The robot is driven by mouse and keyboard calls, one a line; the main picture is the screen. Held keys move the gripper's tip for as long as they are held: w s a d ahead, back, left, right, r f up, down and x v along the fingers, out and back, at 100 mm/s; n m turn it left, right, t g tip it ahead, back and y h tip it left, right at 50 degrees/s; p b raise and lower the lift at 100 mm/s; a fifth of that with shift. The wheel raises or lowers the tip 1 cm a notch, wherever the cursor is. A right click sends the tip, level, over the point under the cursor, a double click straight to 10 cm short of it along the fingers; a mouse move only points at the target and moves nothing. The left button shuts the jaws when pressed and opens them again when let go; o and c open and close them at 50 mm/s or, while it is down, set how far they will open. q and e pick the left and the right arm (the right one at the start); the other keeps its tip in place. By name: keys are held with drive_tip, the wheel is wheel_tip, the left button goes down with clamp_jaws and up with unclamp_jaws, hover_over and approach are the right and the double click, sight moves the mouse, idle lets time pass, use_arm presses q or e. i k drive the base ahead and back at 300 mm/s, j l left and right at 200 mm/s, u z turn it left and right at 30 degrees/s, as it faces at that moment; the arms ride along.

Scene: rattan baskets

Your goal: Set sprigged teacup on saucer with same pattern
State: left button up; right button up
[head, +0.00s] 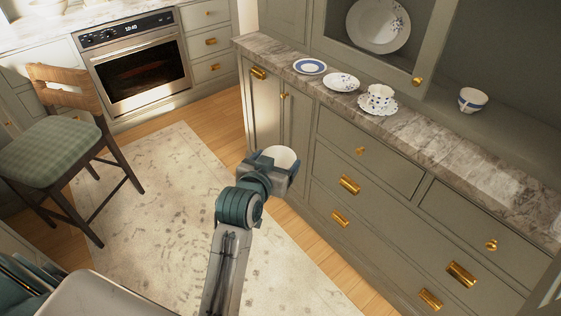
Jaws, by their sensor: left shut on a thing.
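My left gripper (274,168) is shut on a pale teacup (285,157), held in front of the cabinet and below the counter top. The cup's pattern cannot be made out. On the marble counter (440,150) stand a saucer with a blue rim (310,66) and, to its right, a white saucer with small dark blue sprigs (341,82). Further right, a dark-spotted cup (380,93) stands on a scalloped saucer (389,106). The held cup is apart from all the saucers. My right gripper is not in view.
A large patterned plate (378,24) leans in the niche behind. Drawers with brass handles (350,185) face my arm. A chair (62,140) stands at left on the rug. The counter's near right part is clear.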

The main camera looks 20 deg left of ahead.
sight(338, 86)
drive_tip(key=i+j+z, duration=0.1)
drive_tip(key=j+z, duration=0.55)
drive_tip(key=z, duration=0.25)
drive_tip(key=j+z, duration=0.45)
